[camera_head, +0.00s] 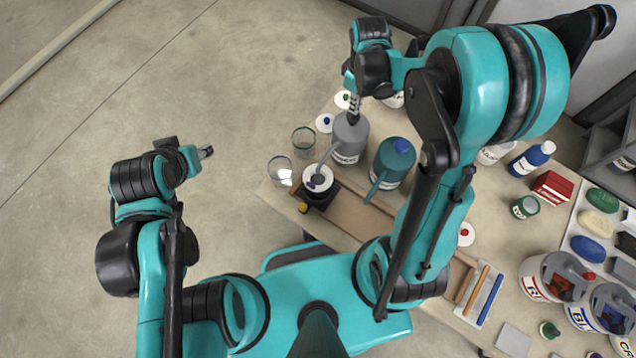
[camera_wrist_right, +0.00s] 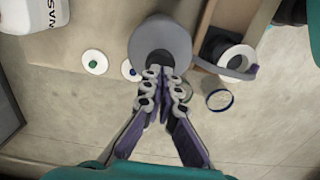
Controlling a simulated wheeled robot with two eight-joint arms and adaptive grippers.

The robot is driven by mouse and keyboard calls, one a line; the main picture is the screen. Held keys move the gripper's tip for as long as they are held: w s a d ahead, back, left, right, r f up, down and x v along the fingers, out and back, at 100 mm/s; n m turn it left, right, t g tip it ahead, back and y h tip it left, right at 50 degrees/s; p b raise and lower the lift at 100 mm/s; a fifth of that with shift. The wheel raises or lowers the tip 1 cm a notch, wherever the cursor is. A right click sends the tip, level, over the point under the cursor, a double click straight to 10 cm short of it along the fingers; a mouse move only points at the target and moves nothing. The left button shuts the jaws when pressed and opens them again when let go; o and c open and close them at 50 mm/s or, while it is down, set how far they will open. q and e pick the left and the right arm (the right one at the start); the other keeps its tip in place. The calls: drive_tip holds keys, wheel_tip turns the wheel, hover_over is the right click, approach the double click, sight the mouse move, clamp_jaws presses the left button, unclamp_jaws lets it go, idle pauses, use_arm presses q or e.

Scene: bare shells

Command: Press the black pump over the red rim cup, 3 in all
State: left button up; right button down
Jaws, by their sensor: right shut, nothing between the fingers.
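A grey pump bottle (camera_head: 350,140) with a dark grey head and a long spout stands on the table. The spout points to a white-rimmed round vessel (camera_head: 317,179) on a dark stand; this vessel also shows in the wrist view (camera_wrist_right: 237,60). I cannot make out a red rim. My right gripper (camera_head: 354,112) is shut and empty, its tips at the pump head; I cannot tell whether they touch. My left gripper (camera_head: 207,152) is away from the table, over the floor.
A teal pump bottle (camera_head: 391,163) with a blue head stands right of the grey one. A green-rimmed glass (camera_head: 304,140) and a clear glass (camera_head: 280,169) stand at the left edge. Small white lids (camera_head: 325,123) lie behind. Bottles and tubs crowd the right side.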

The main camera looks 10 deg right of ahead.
wheel_tip(320, 180, up, 6)
drive_tip(key=p, duration=0.3)
drive_tip(key=shift+f+p, duration=0.15)
drive_tip(key=shift+p, duration=0.2)
